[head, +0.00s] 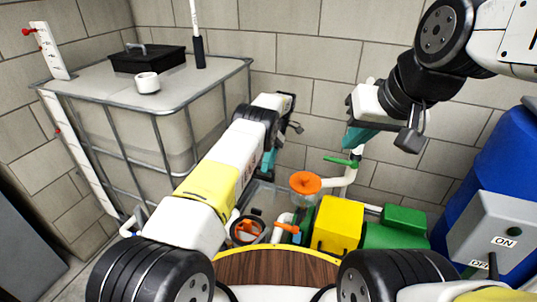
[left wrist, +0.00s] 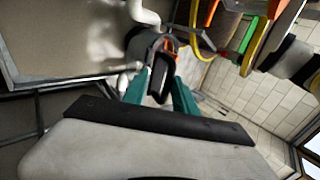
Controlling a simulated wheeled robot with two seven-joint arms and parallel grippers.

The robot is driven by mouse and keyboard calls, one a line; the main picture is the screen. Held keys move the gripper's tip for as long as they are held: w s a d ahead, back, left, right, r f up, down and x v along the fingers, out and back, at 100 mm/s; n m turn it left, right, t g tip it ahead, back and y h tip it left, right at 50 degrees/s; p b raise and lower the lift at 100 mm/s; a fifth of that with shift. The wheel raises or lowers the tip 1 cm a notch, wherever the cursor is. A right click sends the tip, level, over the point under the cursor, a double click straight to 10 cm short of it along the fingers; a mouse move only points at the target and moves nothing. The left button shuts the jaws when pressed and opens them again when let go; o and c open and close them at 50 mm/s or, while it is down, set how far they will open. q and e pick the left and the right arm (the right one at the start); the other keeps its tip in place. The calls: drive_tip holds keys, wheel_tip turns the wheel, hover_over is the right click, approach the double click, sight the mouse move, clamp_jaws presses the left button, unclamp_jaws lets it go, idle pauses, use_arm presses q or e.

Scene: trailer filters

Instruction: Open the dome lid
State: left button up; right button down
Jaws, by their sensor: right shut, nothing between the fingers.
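I cannot tell for sure which part is the dome lid. A round orange cap (head: 305,182) stands on a pipe in the middle of the head view. Left of it, lower down, is a round housing with an orange ring and a dark part inside (head: 247,230). My left gripper (head: 268,162) is above and behind that housing, apart from it. In the left wrist view its teal fingers (left wrist: 160,98) are spread, and a dark part with an orange edge (left wrist: 165,68) shows beyond them. My right gripper (head: 358,139) is shut and empty, above and right of the orange cap.
A caged white tank (head: 150,125) fills the left, with a black box (head: 147,58) and white roll (head: 147,83) on top. A yellow and green pump (head: 338,224), a green handle (head: 340,161) and a blue barrel with a switch box (head: 490,232) stand to the right.

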use_arm(q)
drive_tip(key=shift+r, duration=0.1)
drive_tip(key=shift+r, duration=0.5)
drive_tip(key=r, duration=0.1)
drive_tip(key=s+r, duration=0.1)
drive_tip(key=shift+r, duration=0.35)
drive_tip(key=s+r, duration=0.1)
drive_tip(key=s, duration=1.4)
drive_tip(key=shift+d, duration=0.35)
drive_tip(key=shift+r, duration=0.1)
